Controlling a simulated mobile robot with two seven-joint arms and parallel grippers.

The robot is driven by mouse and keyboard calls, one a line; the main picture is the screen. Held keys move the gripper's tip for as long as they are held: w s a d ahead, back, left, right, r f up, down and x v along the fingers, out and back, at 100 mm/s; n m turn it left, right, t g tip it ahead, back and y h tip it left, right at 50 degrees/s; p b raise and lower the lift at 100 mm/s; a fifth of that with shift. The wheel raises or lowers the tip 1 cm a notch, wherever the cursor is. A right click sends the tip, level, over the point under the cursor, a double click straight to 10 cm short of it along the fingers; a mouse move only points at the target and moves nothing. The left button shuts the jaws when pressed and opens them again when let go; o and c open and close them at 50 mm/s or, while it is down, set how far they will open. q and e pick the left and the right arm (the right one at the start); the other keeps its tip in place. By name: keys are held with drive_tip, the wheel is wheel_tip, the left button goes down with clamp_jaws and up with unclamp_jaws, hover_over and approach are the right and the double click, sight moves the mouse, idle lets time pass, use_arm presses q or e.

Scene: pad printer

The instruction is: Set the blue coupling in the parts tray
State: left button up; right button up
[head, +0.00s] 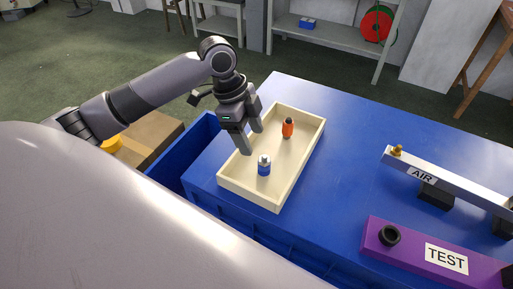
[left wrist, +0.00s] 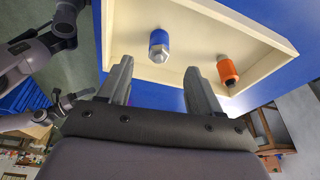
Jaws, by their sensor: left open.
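The blue coupling (head: 264,168), a blue cylinder with a pale metal top, stands upright in the near part of the cream parts tray (head: 250,196). It also shows in the left wrist view (left wrist: 159,40), beyond and between my fingertips, clear of both. My left gripper (head: 251,140) is open and empty, pointing down over the tray's left side, just behind the coupling. Its two spread fingers show in the left wrist view (left wrist: 158,80). Part of another arm of mine shows at the left of that view, too small to read its jaws.
An orange coupling (head: 288,128) stands farther back in the tray. The tray is on a blue table (head: 345,140). To the right are a metal AIR bar (head: 450,185) and a purple TEST block (head: 415,250). A blue bin (head: 175,165) and a cardboard box (head: 150,140) are at left.

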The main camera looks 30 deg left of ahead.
use_arm(q)
drive_tip(key=shift+v, duration=1.55)
drive_tip(key=shift+f, duration=0.15)
